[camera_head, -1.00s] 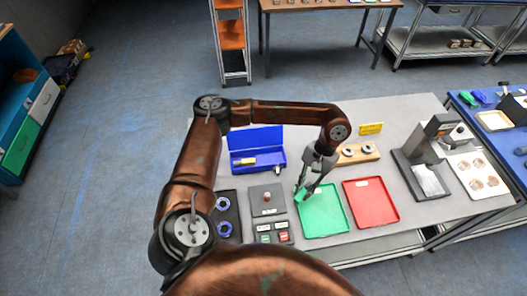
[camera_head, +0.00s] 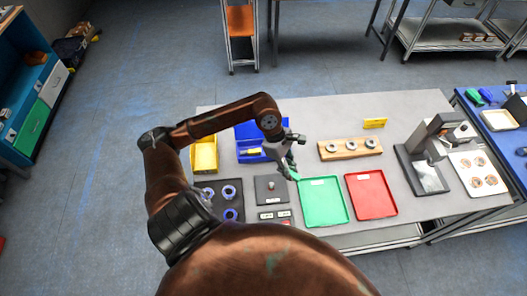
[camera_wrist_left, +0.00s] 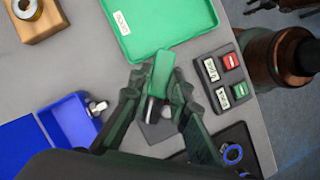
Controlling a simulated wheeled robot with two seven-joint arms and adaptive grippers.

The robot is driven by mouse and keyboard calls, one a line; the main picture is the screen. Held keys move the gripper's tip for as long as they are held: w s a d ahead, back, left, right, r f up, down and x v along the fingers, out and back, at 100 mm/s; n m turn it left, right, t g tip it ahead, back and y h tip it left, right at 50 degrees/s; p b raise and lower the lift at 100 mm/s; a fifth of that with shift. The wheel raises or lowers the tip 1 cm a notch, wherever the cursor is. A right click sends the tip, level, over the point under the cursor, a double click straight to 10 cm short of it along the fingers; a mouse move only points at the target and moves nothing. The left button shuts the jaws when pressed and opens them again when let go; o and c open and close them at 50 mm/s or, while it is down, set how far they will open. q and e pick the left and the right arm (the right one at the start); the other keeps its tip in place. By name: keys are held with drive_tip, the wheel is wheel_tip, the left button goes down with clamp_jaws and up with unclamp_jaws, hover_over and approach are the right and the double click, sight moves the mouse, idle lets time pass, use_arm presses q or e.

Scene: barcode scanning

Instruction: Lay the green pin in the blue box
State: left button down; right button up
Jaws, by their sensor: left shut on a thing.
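My left gripper (camera_head: 290,172) is shut on the green pin (camera_wrist_left: 160,74), seen in the wrist view with its green handle past the fingertips and a metal shaft between the fingers. In the head view the gripper hangs right of the blue box and near the upper left corner of the green tray. The box also shows in the wrist view (camera_wrist_left: 72,122), left of the gripper. My right gripper is not in view.
A green tray (camera_head: 322,202) and a red tray (camera_head: 370,194) lie to the right. A wooden block with rings (camera_head: 349,149) stands behind them. A grey plate with a knob (camera_head: 271,190) is in front of the box. A yellow bin (camera_head: 204,155) stands left of it.

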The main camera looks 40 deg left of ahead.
use_arm(q)
drive_tip(key=s+a+r+n+t+y+p, duration=0.1)
drive_tip(key=a+r+n+t, duration=0.1)
drive_tip(key=a+n, duration=0.45)
drive_tip(key=shift+n+t+y, duration=0.3)
drive_tip(key=shift+n, duration=0.45)
drive_tip(key=w+a+f+p, duration=0.1)
drive_tip(key=w+a+f, duration=0.1)
drive_tip(key=w, duration=0.1)
drive_tip(key=w+a+f+p, duration=0.1)
drive_tip(key=w+a+f, duration=0.2)
drive_tip(key=w, duration=0.1)
drive_tip(key=w+a+f+p, duration=0.1)
drive_tip(key=w+a+f, duration=0.1)
drive_tip(key=w+f, duration=0.1)
drive_tip(key=shift+w+a, duration=0.15)
drive_tip(key=shift+a, duration=0.2)
drive_tip(key=shift+w+a+f, duration=0.25)
drive_tip(key=shift+w+f, duration=0.05)
drive_tip(key=shift+f, duration=0.1)
wheel_tip(320, 180, down, 2)
drive_tip(key=shift+w+f+p, duration=0.1)
drive_tip(key=shift+p, duration=0.6)
drive_tip(key=shift+f, duration=0.6)
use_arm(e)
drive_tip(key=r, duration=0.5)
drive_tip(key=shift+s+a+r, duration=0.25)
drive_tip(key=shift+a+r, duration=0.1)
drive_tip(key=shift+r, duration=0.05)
